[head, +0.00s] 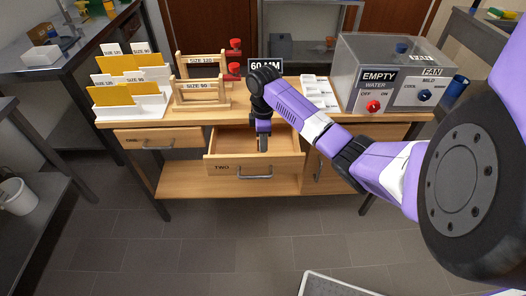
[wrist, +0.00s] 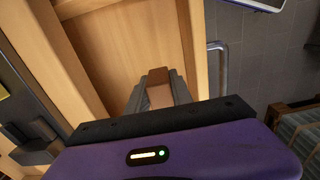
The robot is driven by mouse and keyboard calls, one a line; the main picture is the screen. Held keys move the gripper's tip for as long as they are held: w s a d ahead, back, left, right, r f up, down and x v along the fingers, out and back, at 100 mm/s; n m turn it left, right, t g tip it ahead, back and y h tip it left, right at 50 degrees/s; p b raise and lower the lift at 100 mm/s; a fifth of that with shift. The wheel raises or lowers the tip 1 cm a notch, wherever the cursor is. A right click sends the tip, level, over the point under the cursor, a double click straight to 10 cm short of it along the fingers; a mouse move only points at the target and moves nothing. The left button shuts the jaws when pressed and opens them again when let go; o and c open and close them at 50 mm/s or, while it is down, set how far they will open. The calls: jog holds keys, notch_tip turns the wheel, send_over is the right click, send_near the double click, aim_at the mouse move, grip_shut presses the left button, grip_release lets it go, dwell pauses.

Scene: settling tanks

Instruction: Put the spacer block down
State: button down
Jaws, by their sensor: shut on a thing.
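My gripper (head: 263,143) points down over the open drawer marked TWO (head: 225,167), close behind its front panel. In the wrist view my gripper (wrist: 157,94) is shut on the spacer block (wrist: 158,77), a small brown wooden piece between the two grey fingers. The drawer's wooden front panel (wrist: 192,35) runs just right of the fingers there, with its interior to the left. In the head view the block cannot be made out behind the fingers. I cannot tell whether the block touches the drawer floor.
The drawer's metal handle (head: 255,176) sticks out in front. On the bench top (head: 215,116) stand wooden frames (head: 203,93), a white rack with yellow cards (head: 130,103) and a clear-topped tank box (head: 385,75). Another drawer (head: 150,142) at left is closed.

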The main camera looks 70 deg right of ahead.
jog(key=shift+f, duration=2.45)
jog(key=shift+f, duration=0.15)
jog(key=c, duration=1.1)
grip_release()
jog(key=shift+c, duration=0.2)
notch_tip(320, 180, up, 12)
jog(key=shift+r, duration=0.15)
